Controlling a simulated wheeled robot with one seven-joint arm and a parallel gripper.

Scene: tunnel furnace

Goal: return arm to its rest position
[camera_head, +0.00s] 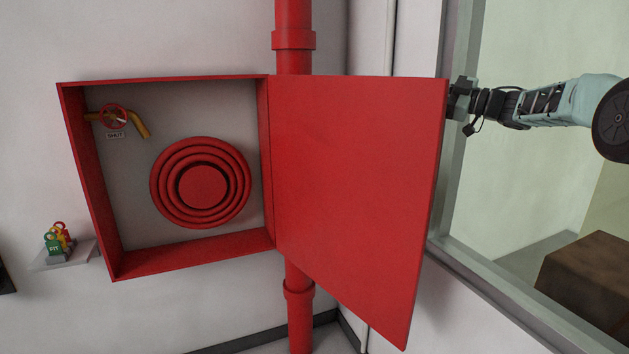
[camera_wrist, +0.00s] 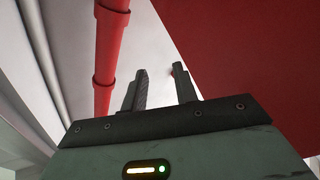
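My arm reaches in from the right in the head view. My gripper (camera_head: 461,97) is beside the upper free edge of the red cabinet door (camera_head: 355,190), and the door may hide part of it. In the wrist view my gripper (camera_wrist: 160,72) has its two fingers apart with nothing seen between them. The red door (camera_wrist: 245,55) fills the upper right of that view, close to the right finger. I cannot tell whether the finger touches it.
The red cabinet (camera_head: 88,180) stands open, with a hose reel (camera_head: 202,185) and a valve (camera_head: 113,117) inside. A red pipe (camera_head: 294,25) runs behind it. Coloured padlocks (camera_head: 58,238) sit on a small shelf. A window frame (camera_head: 453,130) and brown block (camera_head: 590,280) are at right.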

